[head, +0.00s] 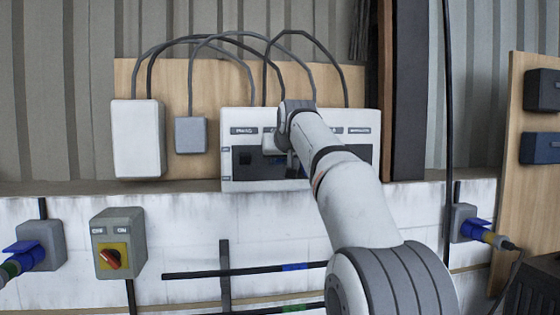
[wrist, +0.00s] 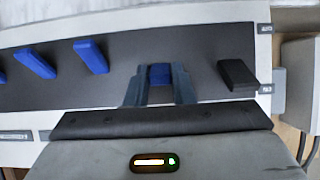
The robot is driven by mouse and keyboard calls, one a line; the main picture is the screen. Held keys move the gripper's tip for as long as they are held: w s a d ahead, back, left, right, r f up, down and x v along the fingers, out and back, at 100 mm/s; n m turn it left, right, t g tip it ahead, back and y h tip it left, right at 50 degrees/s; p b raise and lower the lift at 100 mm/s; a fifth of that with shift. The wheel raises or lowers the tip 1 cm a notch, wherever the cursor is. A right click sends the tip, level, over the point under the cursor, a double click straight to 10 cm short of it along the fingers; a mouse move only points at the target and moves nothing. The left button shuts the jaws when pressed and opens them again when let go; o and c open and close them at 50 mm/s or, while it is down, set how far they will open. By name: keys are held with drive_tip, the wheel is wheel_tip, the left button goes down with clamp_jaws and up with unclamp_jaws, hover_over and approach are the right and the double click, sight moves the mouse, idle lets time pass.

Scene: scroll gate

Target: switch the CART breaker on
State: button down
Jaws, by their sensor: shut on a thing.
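The breaker panel (head: 300,184) is a white box with a dark recessed face on the wall; it also fills the wrist view (wrist: 200,28). My gripper (wrist: 160,82) is shut on a blue breaker lever (wrist: 160,74), with one finger on each side. In the head view my gripper (head: 278,155) is in front of the panel. My arm hides several labels there, so I cannot read which breaker I hold.
A white box (head: 137,138) and a grey box (head: 191,135) hang left of the panel, with grey cables arching above. Below are a rotary switch (head: 112,258) with a red knob and a blue plug socket (head: 38,245). Another socket (head: 464,223) is at the right.

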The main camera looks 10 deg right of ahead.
drive_tip(key=shift+r+g, duration=0.25)
drive_tip(key=shift+g, duration=0.05)
idle(0.5)
drive_tip(key=c, duration=1.2)
unclamp_jaws()
drive_tip(key=shift+w, duration=0.1)
drive_tip(key=shift+c, duration=0.2)
drive_tip(key=b+v, duration=0.1)
drive_tip(key=v, duration=0.6)
drive_tip(key=shift+s+r, duration=0.2)
drive_tip(key=shift+s, duration=0.15)
